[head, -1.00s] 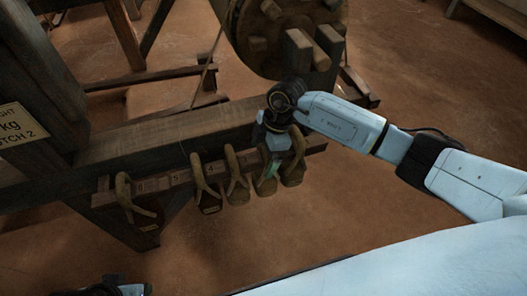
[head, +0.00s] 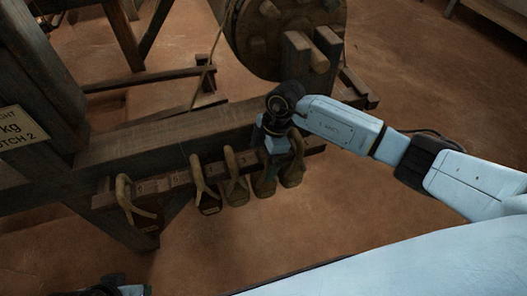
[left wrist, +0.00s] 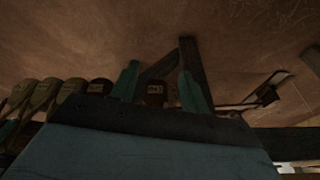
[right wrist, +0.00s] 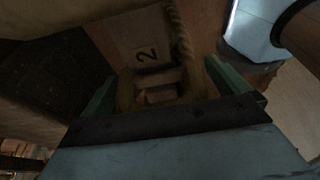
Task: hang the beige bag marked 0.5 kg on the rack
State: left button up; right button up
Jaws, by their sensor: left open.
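Several bags with rope loops hang along the wooden rack (head: 155,185). My right gripper (head: 268,172) is at the right end of the rack, among the beige bags. In the right wrist view a rope loop (right wrist: 186,50) lies between its spread fingers (right wrist: 162,75), in front of a mark "2". Whether they press on it is unclear. The 0.5 kg mark is not readable.
The loom's long beam (head: 170,135) runs just behind the rack. A round wooden drum (head: 285,35) with pegs stands behind the right gripper. A weight sign (head: 20,125) is on the post at left. The floor in front of the rack is open.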

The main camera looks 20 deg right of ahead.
jog(key=p+v, duration=0.2)
jog(key=v, duration=0.3)
pick_arm(q)
jog(key=s+a+f+g+p, duration=0.1)
jog(key=a+f, duration=0.4)
jog(key=f, duration=0.8)
jog(key=shift+s+a+y+p, duration=0.2)
jog(key=shift+y+p, duration=0.2)
jog(key=shift+p, duration=0.45)
pick_arm(e)
jog(key=v, duration=0.8)
jog(key=shift+r, duration=0.2)
